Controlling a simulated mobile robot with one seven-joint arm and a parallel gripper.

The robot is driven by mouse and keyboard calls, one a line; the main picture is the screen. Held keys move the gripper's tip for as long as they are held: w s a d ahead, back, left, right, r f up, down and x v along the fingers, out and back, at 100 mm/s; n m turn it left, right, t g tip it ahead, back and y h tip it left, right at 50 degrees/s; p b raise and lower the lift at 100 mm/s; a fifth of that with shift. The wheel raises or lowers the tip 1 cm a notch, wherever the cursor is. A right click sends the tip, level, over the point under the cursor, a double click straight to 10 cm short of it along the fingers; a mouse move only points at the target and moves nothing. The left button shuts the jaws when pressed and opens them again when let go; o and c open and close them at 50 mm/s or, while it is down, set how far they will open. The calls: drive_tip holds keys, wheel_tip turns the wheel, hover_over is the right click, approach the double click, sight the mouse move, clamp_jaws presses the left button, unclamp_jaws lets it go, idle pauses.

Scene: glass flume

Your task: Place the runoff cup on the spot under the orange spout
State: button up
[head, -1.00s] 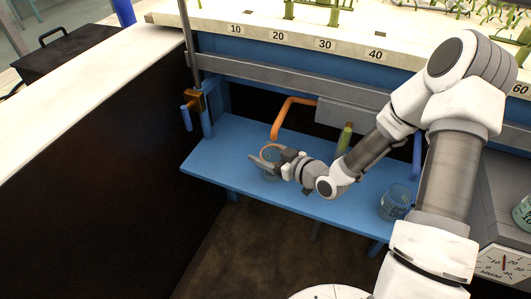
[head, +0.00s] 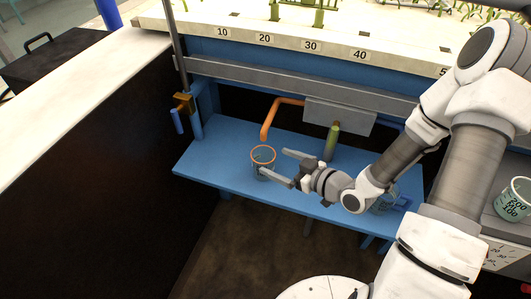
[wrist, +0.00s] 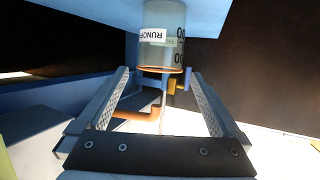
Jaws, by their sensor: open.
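The runoff cup (head: 263,167) is a clear beaker with an orange rim, standing upright on the blue shelf (head: 225,170). The orange spout (head: 283,103) bends down, its end just above the cup's rim in the head view. Any spot marking under the cup is hidden. My gripper (head: 273,162) is open on the right of the cup, with its fingertips close to the cup's side; one finger crosses in front of its lower part. In the wrist view the cup (wrist: 163,38) appears upside down, its RUNOFF label showing, beyond the fingertips of my open gripper (wrist: 160,75).
A green-yellow cylinder (head: 332,141) stands behind my gripper. Another clear beaker (head: 384,204) is partly hidden behind my arm, and a marked beaker (head: 515,199) stands on the grey unit at right. The shelf left of the cup is clear.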

drive_tip(key=v, duration=0.2)
drive_tip(key=shift+s+d+r, duration=0.1)
drive_tip(key=shift+s+d, duration=0.15)
idle(0.4)
